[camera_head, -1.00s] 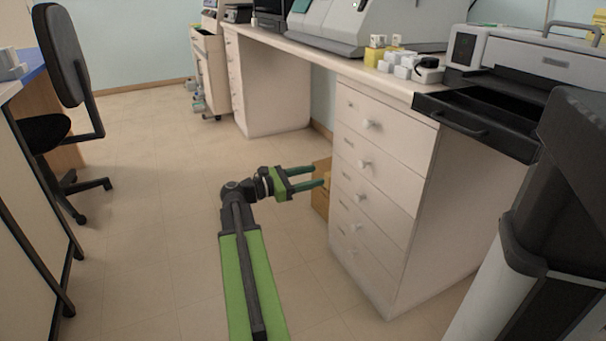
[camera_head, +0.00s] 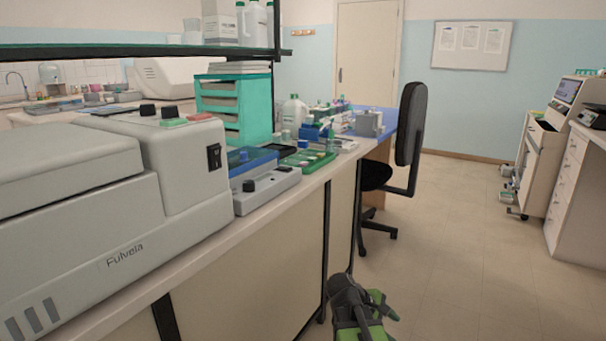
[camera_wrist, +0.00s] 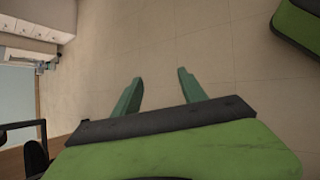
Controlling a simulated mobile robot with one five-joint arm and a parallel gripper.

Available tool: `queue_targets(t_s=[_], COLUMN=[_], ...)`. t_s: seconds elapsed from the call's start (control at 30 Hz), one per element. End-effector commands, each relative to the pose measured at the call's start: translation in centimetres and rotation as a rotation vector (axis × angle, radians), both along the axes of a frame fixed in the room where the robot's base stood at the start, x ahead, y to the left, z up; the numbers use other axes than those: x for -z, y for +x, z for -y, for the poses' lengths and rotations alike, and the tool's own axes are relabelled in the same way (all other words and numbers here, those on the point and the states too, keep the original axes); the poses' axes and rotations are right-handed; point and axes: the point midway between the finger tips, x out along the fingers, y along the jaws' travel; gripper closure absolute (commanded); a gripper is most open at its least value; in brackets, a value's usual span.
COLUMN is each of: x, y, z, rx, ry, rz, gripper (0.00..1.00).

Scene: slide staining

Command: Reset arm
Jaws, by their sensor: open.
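My gripper (camera_wrist: 160,82) shows in the wrist view with its two green fingers apart and nothing between them. Bare beige floor lies beyond the fingertips. In the head view only part of my green and dark arm shows at the bottom, low beside the bench front; the fingertips cannot be made out there. A green piece of my own body shows at the top right of the wrist view.
A long bench (camera_head: 265,237) runs along the left, carrying a grey Fulvela machine (camera_head: 100,215) and staining items. A black chair (camera_head: 409,125) stands at its far end. A drawer cabinet (camera_head: 567,180) is at the right. The floor (camera_head: 455,255) between is clear.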

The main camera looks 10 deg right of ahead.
Motion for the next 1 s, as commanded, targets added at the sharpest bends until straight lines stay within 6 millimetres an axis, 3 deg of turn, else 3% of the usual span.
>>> queue_targets(t_s=[0.03,0.2,0.4,0.5,0.53,0.87,1.0], x=[0.5,3.3,5.0,5.0,2.8,-8.0,-14.7], y=[0.1,-0.6,-2.1,-2.2,-2.2,-2.2,-2.2], z=[-3.6,-13.0,-20.5,-21.3,-21.3,-21.2,-21.2], rx=[0.025,0.220,0.641,0.836,0.830,0.822,0.820], ry=[0.086,0.378,0.672,0.683,0.683,0.681,0.682], rz=[0.047,0.175,0.264,0.315,0.314,0.313,0.313], gripper=[0.50,0.50,0.50,0.50,0.50,0.50,0.50])
